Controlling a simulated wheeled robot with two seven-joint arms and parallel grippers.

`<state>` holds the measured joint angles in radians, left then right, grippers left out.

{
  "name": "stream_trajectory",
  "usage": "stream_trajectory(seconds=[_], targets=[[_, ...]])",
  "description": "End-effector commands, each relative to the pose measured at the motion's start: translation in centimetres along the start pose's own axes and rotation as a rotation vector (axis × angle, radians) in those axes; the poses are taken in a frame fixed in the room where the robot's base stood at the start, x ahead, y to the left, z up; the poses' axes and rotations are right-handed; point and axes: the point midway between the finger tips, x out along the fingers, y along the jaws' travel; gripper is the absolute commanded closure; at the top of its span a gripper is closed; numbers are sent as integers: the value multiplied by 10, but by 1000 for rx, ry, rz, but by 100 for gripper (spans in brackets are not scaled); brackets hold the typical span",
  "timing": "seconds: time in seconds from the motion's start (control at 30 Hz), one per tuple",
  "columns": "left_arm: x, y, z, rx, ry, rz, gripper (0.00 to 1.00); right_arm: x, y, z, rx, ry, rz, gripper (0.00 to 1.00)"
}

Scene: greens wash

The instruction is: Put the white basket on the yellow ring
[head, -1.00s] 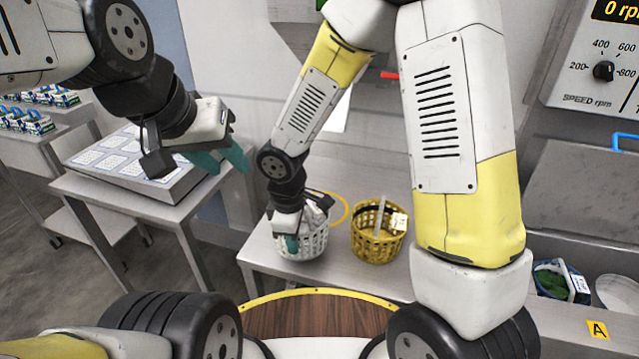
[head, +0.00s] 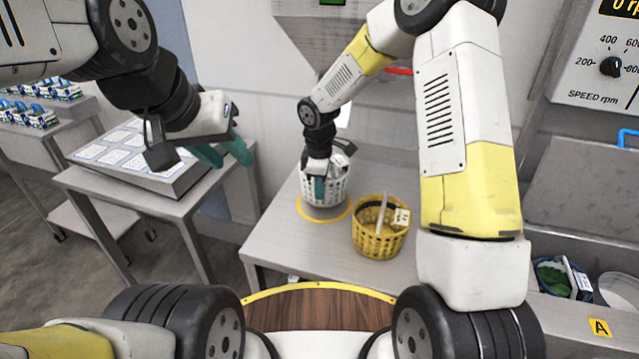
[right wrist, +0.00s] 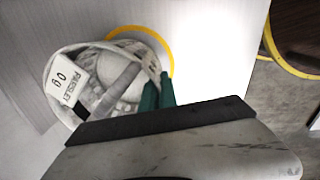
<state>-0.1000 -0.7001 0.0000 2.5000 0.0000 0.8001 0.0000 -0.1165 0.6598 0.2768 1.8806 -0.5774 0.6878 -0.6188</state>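The white basket (head: 324,186) has slatted walls and a tag reading "PARSLEY 0 g" in the right wrist view (right wrist: 68,88). My right gripper (head: 320,188) is shut on its rim; the teal fingers also show close together there in the right wrist view (right wrist: 158,94). The basket is upright over the back part of the yellow ring (head: 322,219); whether it touches the table I cannot tell. The ring's front arc shows below it, and an arc shows beside it in the right wrist view (right wrist: 168,48). My left gripper (head: 224,154) is open and empty, at the left.
A yellow basket (head: 379,238) with a grey handle stands on the steel table (head: 290,250), just right of the ring. A side table with a sloped panel (head: 125,160) is at the left. A blue-rimmed container with greens (head: 556,275) is at the right.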

Motion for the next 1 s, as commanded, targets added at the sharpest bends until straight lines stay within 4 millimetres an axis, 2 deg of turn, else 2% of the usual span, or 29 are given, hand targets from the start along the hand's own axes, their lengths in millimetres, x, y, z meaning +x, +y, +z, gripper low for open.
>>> stream_trajectory(seconds=[0.1, 0.2, 0.57, 0.6, 0.67, 0.7, 1.0], targets=[[0, 0, 0, 0, 0, 0, 64, 23, -5, 0, -3, -3, -7, 100], [0, 0, 0, 0, 0, 0, 64, 33, -6, 0, -4, -2, -4, 100], [0, 0, 0, 0, 0, 0, 64, 37, -6, 0, -3, -2, -4, 100], [0, 0, 0, 0, 0, 0, 64, 36, -6, 0, -3, -2, -4, 90], [0, 0, 0, 0, 0, 0, 64, 36, -6, 0, -3, -2, -4, 78], [0, 0, 0, 0, 0, 0, 64, 36, -6, 0, -2, -2, -4, 76], [0, 0, 0, 0, 0, 0, 64, 35, -6, 0, -2, -2, -3, 76]])
